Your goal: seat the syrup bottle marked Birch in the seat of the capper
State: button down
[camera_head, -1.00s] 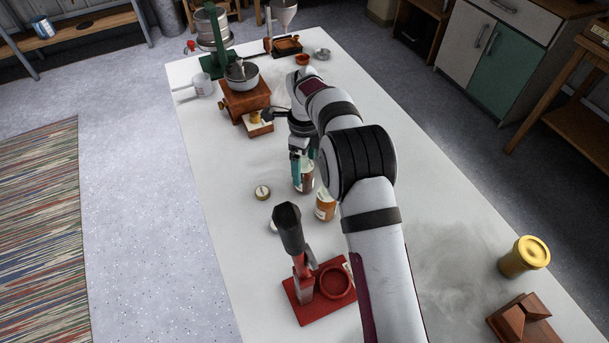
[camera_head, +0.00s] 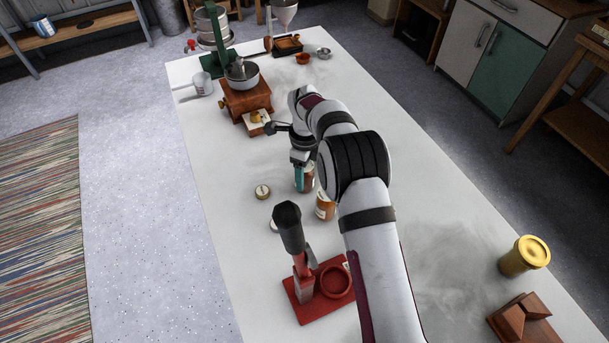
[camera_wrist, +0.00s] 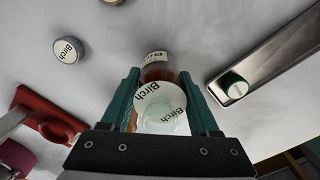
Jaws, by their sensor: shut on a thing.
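The syrup bottle marked Birch (camera_wrist: 161,72), amber with white labels, stands between my gripper's green fingers (camera_wrist: 161,92) in the wrist view. My gripper is shut on it. In the head view this bottle (camera_head: 308,183) is partly hidden by my gripper (camera_head: 301,175), and I cannot tell whether it touches the table. The red capper (camera_head: 318,300) stands nearer the camera, with a round ring seat (camera_head: 349,281) and a dark-headed lever (camera_head: 289,225). The seat looks empty. The capper (camera_wrist: 37,106) also shows at the left of the wrist view.
A cap (camera_head: 262,192) lies to the left; a cap marked Birch (camera_wrist: 67,50) shows in the wrist view. A wooden grinder (camera_head: 245,98) stands farther back.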

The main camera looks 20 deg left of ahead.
jog(key=shift+r, duration=0.1)
notch_tip(320, 180, up, 4)
jog(key=shift+r, duration=0.1)
jog(key=d+r, duration=0.7)
jog(key=d, duration=0.5)
jog(key=s+d+r+n, duration=1)
jog(key=d+r+n, duration=0.2)
jog(key=d+n, duration=0.3)
jog(key=s+f+m, duration=1.1)
jog(key=s+m, duration=0.1)
jog(key=m, duration=0.2)
jog(key=shift+w+a+f, duration=0.1)
jog(key=shift+a+f, duration=1.7)
jog(key=shift+a, duration=0.2)
jog(key=shift+w+a+f, duration=0.1)
jog(key=shift+a+f, duration=1.75)
jog(key=shift+a, duration=0.2)
jog(key=shift+a+f, duration=1.8)
jog(key=shift+a, duration=0.2)
jog(key=shift+f, duration=0.1)
